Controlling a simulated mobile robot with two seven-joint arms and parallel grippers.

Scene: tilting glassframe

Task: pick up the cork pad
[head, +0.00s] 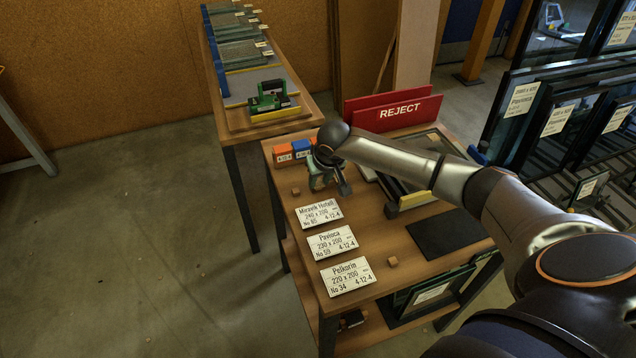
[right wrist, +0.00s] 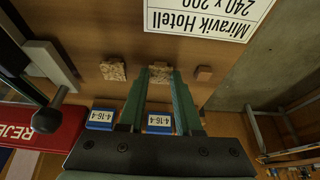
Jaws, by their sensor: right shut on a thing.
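My right gripper (head: 324,180) is over the near table, between the REJECT sign and the Miravik Hotell card. In the right wrist view its two green fingers (right wrist: 160,80) are shut on a speckled tan cork pad (right wrist: 160,74) at their tips. I cannot tell whether this pad touches the tabletop. A second cork pad (right wrist: 113,70) lies just left of the fingers there. A small plain brown block (right wrist: 204,73) lies to their right; it also shows in the head view (head: 296,190). In the head view the gripper hides the held pad. My left gripper is not in view.
White cards (head: 331,242) lie along the table's left side. Orange and blue boxes (head: 301,148) stand at the back, by the red REJECT sign (head: 396,113). A dark mat (head: 447,233) and another small block (head: 392,261) lie nearer. Glass frames (head: 545,110) stand at right.

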